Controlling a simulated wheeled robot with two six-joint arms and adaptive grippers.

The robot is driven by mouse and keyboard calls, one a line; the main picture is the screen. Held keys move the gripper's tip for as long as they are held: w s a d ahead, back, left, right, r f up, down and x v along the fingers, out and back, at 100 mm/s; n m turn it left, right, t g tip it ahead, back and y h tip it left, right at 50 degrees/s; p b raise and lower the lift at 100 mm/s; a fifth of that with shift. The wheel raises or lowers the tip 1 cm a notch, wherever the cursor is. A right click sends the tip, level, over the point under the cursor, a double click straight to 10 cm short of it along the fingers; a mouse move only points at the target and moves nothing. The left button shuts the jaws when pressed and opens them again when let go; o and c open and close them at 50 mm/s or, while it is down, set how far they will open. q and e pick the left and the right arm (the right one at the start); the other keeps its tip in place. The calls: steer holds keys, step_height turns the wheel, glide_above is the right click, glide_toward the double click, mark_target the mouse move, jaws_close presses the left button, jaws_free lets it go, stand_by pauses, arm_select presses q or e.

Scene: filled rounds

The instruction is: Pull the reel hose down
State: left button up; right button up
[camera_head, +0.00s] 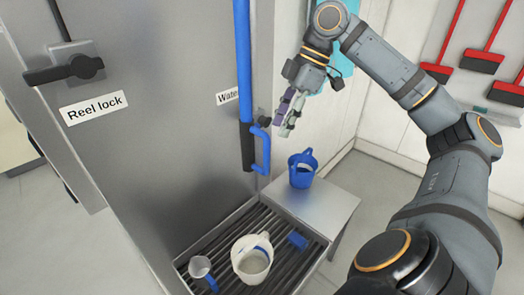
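The blue reel hose (242,60) hangs straight down beside the grey metal panel. My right gripper (284,126) is to the right of the hose, close to the top of the handle, pointing down and left. A gap seems to show between it and the hose, and nothing clear is held in it. Its fingers lie close together, so whether they are open is unclear. My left gripper is not in view.
A black reel lock lever (65,70) is on the panel at left. A blue bucket (302,170) stands on a grey side table (325,208). A slatted drain tray (218,245) below holds a white bucket (252,259), a grey jug (201,268) and a blue block (298,240).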

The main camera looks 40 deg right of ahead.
mark_target(266, 152)
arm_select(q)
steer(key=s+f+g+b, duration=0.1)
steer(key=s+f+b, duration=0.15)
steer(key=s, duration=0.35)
arm_select(e)
steer(key=x, duration=0.8)
steer(key=shift+w+d+b, duration=0.1)
steer(key=shift+w+b, duration=0.1)
steer(key=shift+b, duration=0.15)
steer(key=shift+x, duration=0.95)
steer(key=shift+s, duration=0.1)
steer(key=shift+c, duration=1.1)
steer(key=c, duration=0.5)
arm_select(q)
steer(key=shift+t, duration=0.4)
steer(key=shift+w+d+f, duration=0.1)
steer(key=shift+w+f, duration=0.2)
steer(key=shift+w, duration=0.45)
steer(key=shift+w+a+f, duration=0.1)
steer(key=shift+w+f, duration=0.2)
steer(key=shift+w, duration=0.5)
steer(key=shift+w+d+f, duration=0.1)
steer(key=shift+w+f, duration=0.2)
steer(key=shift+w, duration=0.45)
arm_select(e)
jaws_close()
